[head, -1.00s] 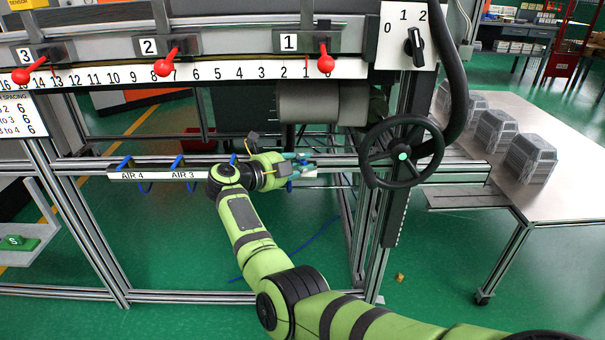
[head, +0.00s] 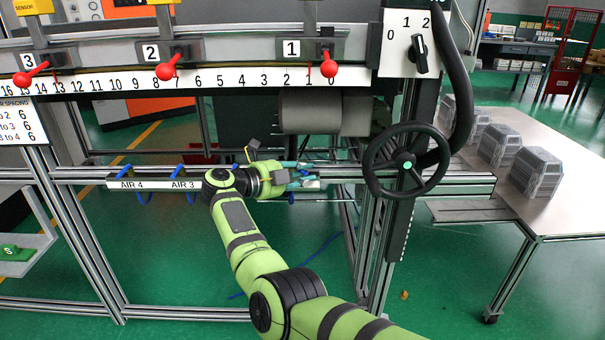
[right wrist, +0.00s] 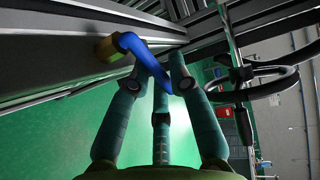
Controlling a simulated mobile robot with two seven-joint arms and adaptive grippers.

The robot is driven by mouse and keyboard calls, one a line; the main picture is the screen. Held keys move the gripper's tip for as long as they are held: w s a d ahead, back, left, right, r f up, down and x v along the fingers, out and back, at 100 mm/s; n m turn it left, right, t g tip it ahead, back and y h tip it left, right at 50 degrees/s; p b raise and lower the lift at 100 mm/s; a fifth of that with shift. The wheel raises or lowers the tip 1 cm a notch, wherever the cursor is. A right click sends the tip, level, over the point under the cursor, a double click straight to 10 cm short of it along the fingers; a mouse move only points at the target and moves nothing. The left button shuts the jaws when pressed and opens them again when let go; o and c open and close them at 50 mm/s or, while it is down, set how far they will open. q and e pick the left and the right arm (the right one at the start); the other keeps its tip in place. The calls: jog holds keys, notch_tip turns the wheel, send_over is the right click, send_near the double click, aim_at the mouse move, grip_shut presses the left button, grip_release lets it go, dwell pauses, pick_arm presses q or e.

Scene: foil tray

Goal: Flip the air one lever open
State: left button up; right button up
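The air one lever is a bent blue handle (right wrist: 143,52) on a brass-coloured valve body (right wrist: 112,48) under the metal rail, as seen in the right wrist view. In the head view only a small blue piece (head: 291,197) shows below my right gripper (head: 308,174). My left gripper is out of view.
The air rail (head: 110,185) carries AIR 4 and AIR 3 labels and other blue levers. A black handwheel (head: 408,163) stands close to the right. Red-knobbed levers (head: 165,71) sit above. A table (head: 570,205) with grey parts is at the right.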

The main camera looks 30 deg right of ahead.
dwell(0.3)
jog(key=v, duration=1.2)
